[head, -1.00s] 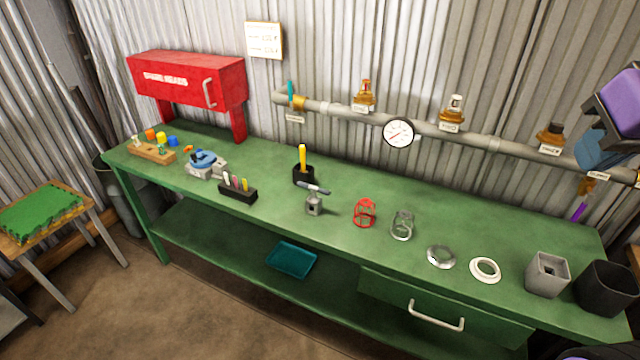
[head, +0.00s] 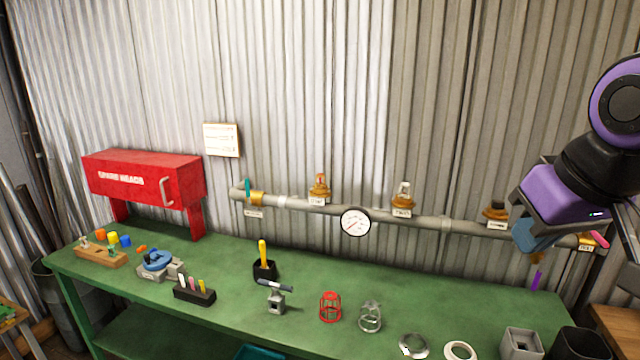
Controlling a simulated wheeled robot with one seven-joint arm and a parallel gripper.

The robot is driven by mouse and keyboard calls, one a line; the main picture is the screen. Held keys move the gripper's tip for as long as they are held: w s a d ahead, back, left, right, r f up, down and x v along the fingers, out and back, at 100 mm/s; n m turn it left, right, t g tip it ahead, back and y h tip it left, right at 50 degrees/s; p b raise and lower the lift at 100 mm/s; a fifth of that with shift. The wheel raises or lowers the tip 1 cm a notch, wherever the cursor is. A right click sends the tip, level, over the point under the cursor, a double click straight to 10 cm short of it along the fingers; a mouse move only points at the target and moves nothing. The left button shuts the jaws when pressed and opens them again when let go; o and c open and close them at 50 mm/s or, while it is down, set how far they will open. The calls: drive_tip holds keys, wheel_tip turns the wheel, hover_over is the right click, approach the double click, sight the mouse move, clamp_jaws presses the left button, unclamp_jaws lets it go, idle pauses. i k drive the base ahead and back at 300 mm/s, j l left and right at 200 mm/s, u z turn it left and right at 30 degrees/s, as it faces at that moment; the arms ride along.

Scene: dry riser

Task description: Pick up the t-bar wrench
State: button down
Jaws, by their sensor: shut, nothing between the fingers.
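The T-bar wrench appears to be the grey square piece with a dark crossbar (head: 275,297) on the green bench, left of a red wire cage. The bar lies across its top. My gripper (head: 533,240) is high at the right, in front of the pipe's right end. Its blue-grey fingers look shut and empty, well to the right of the wrench and apart from it.
The bench (head: 220,275) also holds a black holder (head: 264,271), a pen block (head: 194,292), a red cage (head: 330,307), a clear cage (head: 370,316) and a grey square cup (head: 521,344). A pipe with a gauge (head: 355,222) runs behind. A red cabinet (head: 145,180) stands back left.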

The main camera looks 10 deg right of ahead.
sight(276, 298)
drive_tip(key=i+j, duration=0.15)
drive_tip(key=j, duration=0.3)
drive_tip(key=i+j+z, duration=0.15)
drive_tip(key=j, duration=0.3)
drive_tip(key=i+j, duration=0.1)
drive_tip(key=j, duration=0.35)
drive_tip(key=i+j+z, duration=0.15)
drive_tip(key=j, duration=0.3)
drive_tip(key=k, duration=0.05)
